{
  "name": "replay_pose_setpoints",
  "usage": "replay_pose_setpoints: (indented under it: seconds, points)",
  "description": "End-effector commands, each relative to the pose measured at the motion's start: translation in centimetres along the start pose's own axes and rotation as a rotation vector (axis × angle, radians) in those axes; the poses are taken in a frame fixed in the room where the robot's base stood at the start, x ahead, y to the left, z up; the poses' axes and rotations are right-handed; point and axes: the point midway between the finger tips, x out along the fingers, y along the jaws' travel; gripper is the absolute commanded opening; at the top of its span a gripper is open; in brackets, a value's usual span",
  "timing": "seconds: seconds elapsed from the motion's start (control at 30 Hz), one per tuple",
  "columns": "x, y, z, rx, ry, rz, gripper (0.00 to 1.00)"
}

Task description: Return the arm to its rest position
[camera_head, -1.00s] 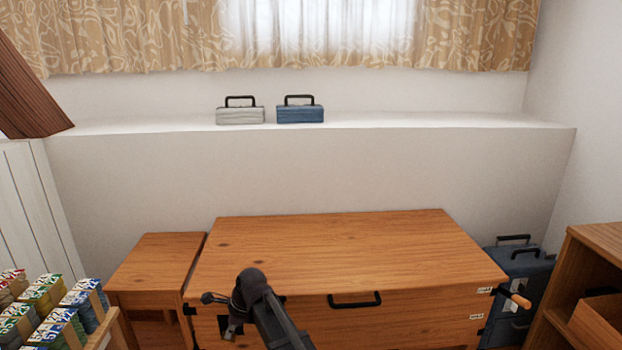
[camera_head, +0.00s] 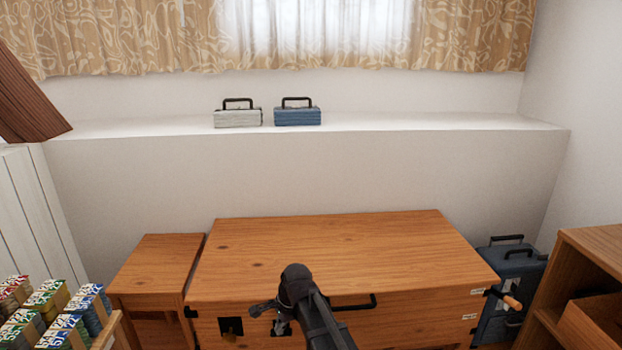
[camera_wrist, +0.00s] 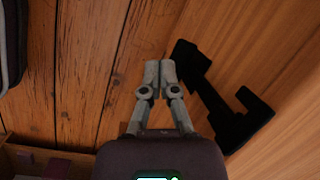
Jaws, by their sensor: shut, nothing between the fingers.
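My gripper (camera_wrist: 160,68) is shut and empty in the wrist view, its two grey fingers together. Wooden planks and a wooden panel lie beyond it, with a black handle-like bracket (camera_wrist: 225,100) to its right; I cannot tell whether they touch. In the head view my arm reaches up from the bottom edge in front of the wooden chest (camera_head: 340,245). The gripper end (camera_head: 268,312) points left near the chest's front face. Its fingertips are too small to make out there.
A small side table (camera_head: 160,262) stands left, a dark blue case (camera_head: 512,268) and wooden shelf (camera_head: 590,255) right. Packets (camera_head: 50,310) fill a rack lower left. Two handled boxes (camera_head: 297,115) sit on the ledge.

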Motion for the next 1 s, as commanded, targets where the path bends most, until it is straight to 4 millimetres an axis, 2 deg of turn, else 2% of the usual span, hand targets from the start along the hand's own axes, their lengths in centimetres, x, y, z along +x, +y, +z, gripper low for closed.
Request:
replay_pose_setpoints:
  seconds: [0.03, 0.3, 0.6, 0.8, 1.0]
  points:
    - [-0.7, 1.2, -1.0, -0.042, 0.013, 0.004, 0.00]
    - [-3.2, 6.5, -6.2, -0.321, 0.078, 0.048, 0.00]
    - [-6.0, 13.0, -10.9, -0.630, 0.123, 0.129, 0.00]
    - [-7.5, 16.8, -13.1, -0.807, 0.131, 0.187, 0.00]
    - [-8.4, 19.4, -14.4, -0.926, 0.130, 0.229, 0.00]
